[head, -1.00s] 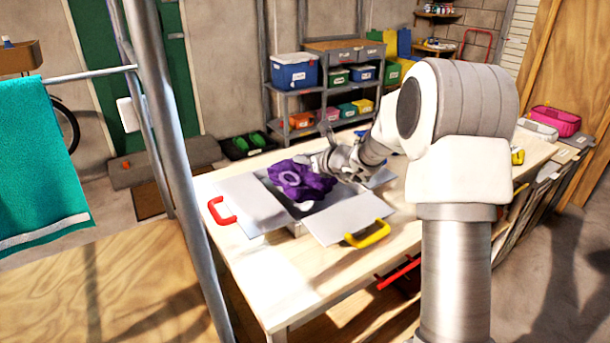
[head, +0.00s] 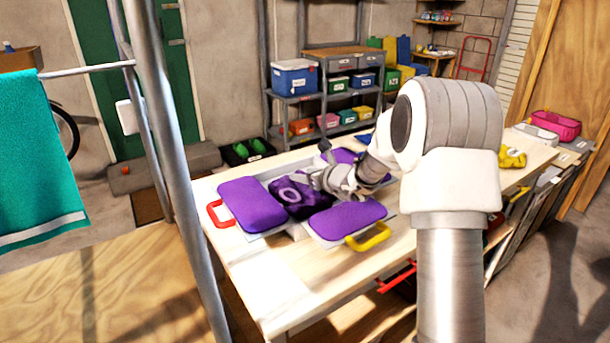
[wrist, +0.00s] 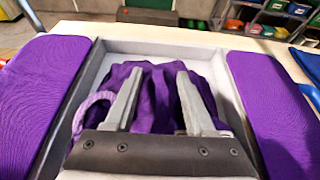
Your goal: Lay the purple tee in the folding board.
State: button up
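The folding board (head: 285,235) lies on the pale workbench with a recessed middle and side flaps. Flat purple cloth covers its left flap, its near flap with the yellow handle, and a far flap. The rumpled middle of the purple tee (head: 290,192), with a lighter ring-shaped collar, lies in the recess. In the wrist view the tee's rumpled cloth (wrist: 155,85) sits in the recess, with flat purple panels on both sides. My gripper (wrist: 158,72) is directly over this cloth, its fingers wide apart. It also shows in the head view (head: 322,178). Whether the fingertips touch the cloth is unclear.
A red handle (head: 217,213) and a yellow handle (head: 368,238) stick out from the board. A yellow item (head: 511,157) lies at the workbench's right. A metal post (head: 172,150) and a teal towel (head: 40,160) stand in the left foreground. The near workbench surface is clear.

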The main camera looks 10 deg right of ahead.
jog(key=shift+r, duration=0.25)
jog(key=p+v, duration=0.1)
jog(key=v, duration=1)
jog(key=shift+s+d+p, duration=0.15)
jog(key=shift+p, duration=0.25)
jog(key=shift+s+r, duration=0.15)
jog(key=shift+s, duration=0.1)
jog(key=s+a+r+n+g+y, duration=0.1)
jog(key=s+a+r+n+g, duration=0.2)
jog(key=s+a+n, duration=0.4)
jog(key=s+a+r+n+g+y, duration=0.15)
jog(key=s+a+r+n, duration=0.3)
jog(key=s+n, duration=0.55)
jog(key=s+d+n+g+h, duration=0.1)
jog(key=s+d+n+h, duration=0.2)
jog(key=s+n, duration=0.4)
jog(key=s+d+f+n+g+h, duration=0.1)
jog(key=s+d+n+h, duration=0.3)
jog(key=s+n, duration=0.3)
jog(key=s, duration=0.3)
jog(key=shift+d+n, duration=0.2)
jog(key=shift+n, duration=0.1)
